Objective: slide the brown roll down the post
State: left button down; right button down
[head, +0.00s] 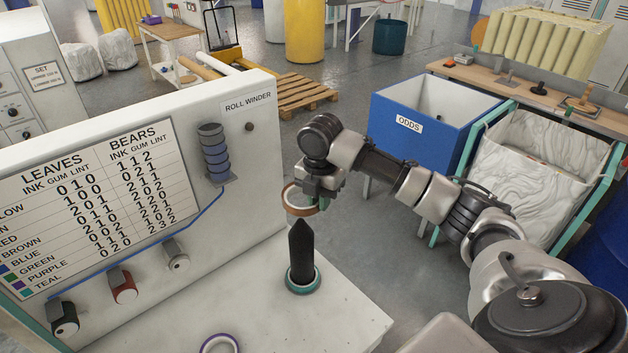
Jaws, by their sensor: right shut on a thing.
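The brown roll (288,207) is a thin tan-brown ring held at the tips of my right gripper (306,200). It hangs just above the pointed tip of the post, tilted a little, and appears apart from it. The post (301,250) is dark, upright and pointed, standing on the white bench top. A teal roll (314,284) lies around the base of the post. My right arm comes in from the right. The inner side of the gripper's fingers is partly hidden by the wrist. My left gripper does not show.
A purple roll (221,343) lies on the bench at the front. A blue ODDS bin (408,125) and a lined bin (540,170) stand right.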

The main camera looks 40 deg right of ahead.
jog(key=shift+w+d, duration=0.1)
jog(key=shift+s+f, duration=0.25)
jog(key=shift+f, duration=0.65)
pick_arm(q)
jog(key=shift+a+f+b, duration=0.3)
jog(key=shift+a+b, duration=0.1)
jog(key=shift+b, duration=0.05)
pick_arm(e)
jog(key=shift+w+f, duration=0.1)
jog(key=shift+f, duration=2.55)
jog(key=c, duration=1)
grip_release()
jog(key=shift+r, duration=0.1)
